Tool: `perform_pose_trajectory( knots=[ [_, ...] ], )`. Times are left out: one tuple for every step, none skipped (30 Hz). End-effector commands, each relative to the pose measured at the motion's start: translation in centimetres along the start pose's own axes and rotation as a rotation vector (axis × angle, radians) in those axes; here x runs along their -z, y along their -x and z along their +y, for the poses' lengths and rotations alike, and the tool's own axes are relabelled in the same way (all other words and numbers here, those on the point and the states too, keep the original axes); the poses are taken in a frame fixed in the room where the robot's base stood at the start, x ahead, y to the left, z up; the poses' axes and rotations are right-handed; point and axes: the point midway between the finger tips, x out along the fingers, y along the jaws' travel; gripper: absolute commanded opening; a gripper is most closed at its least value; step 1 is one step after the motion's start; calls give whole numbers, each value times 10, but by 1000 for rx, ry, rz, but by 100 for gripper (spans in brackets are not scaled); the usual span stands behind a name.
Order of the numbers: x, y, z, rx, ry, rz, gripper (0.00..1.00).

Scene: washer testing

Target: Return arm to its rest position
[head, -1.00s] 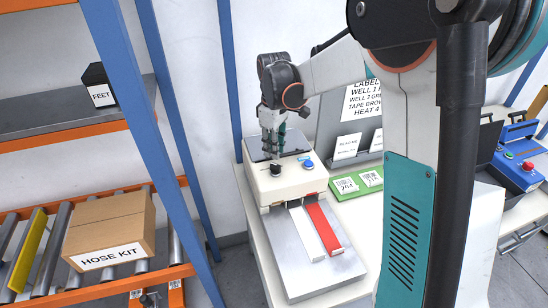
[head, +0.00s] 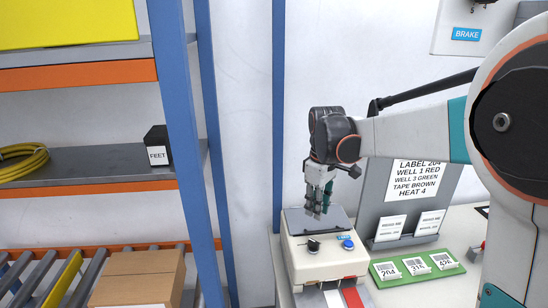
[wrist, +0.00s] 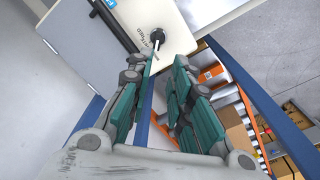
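My arm reaches in from the right in the head view. My gripper (head: 317,207) points down above the dark top plate (head: 306,220) of the white bench machine (head: 325,263), behind its black knob (head: 313,245) and blue button (head: 347,244). In the wrist view my gripper (wrist: 166,62) has its two teal-padded fingers apart with nothing between them. The knob (wrist: 158,36) shows there beyond the fingertips, with a short gap that I cannot judge exactly.
A blue-posted rack (head: 180,130) stands left, with a black FEET box (head: 157,146) and a carton (head: 138,280). A grey sign board (head: 412,190) and green card tray (head: 417,268) stand right of the machine. A BRAKE panel (head: 467,34) hangs at upper right.

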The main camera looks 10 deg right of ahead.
Motion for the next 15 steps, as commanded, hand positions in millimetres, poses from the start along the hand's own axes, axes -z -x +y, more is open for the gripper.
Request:
perform_pose_trajectory(
  knots=[
    [-7, 4, -6, -11, -20, 12, 19],
    [-10, 7, -10, -18, -34, 20, 19],
    [-15, 11, -15, -30, -56, 33, 19],
    [-20, 14, -19, -37, -72, 42, 19],
    [-23, 17, -22, -46, -89, 53, 19],
    [-29, 20, -28, -56, -111, 66, 19],
    [-32, 22, -31, -64, -127, 76, 19],
    [-36, 25, -35, -71, -144, 87, 19],
    [-42, 27, -40, -81, -165, 101, 19],
    [-46, 29, -44, -88, -182, 111, 19],
    [-50, 30, -48, -94, -197, 122, 19],
    [-56, 32, -53, -104, -219, 137, 19],
    [-60, 34, -57, -110, -236, 147, 19],
    [-64, 35, -61, -117, -251, 159, 19],
    [-70, 36, -67, -124, -273, 173, 19]
  ],
)
